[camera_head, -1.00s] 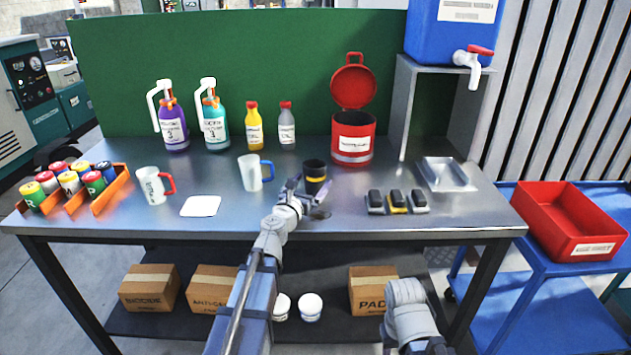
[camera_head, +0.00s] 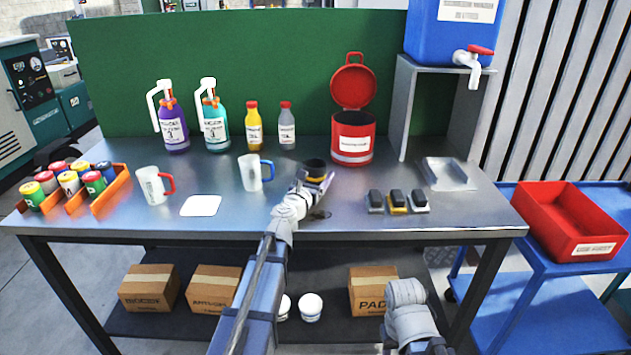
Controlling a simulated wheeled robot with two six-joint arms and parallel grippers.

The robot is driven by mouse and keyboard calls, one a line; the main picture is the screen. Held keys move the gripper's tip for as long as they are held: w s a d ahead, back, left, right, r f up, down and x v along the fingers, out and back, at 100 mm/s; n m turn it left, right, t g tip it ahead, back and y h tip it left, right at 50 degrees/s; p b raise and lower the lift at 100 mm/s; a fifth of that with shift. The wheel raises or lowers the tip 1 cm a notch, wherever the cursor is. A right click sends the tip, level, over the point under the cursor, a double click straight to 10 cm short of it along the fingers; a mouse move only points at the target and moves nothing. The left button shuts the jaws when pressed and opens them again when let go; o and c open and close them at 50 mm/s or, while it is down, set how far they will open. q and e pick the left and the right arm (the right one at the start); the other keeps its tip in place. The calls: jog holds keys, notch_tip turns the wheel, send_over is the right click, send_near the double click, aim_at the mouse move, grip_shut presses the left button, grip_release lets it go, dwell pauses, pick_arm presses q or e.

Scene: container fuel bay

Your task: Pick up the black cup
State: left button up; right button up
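The black cup (camera_head: 314,166) with a yellow band stands upright on the metal workbench (camera_head: 270,215), right of the white mug with the blue handle. My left gripper (camera_head: 322,192) is directly in front of it and hides its lower part. I cannot tell whether the fingers touch the cup or how far apart they are. My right gripper (camera_head: 436,348) is low at the bottom edge, in front of the bench and away from the cup. Its fingers are mostly out of frame.
A white mug with a blue handle (camera_head: 250,173) stands close left of the cup. A red lidded bin (camera_head: 353,140) is behind right. Yellow (camera_head: 255,130) and grey (camera_head: 287,130) bottles stand behind. Several small dark-topped blocks (camera_head: 397,203) lie to the right.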

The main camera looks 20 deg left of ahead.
pick_arm(q)
jog(key=c, duration=0.8)
jog(key=shift+r, duration=0.2)
notch_tip(320, 180, up, 10)
jog(key=p, duration=1)
jog(key=shift+f, duration=0.2)
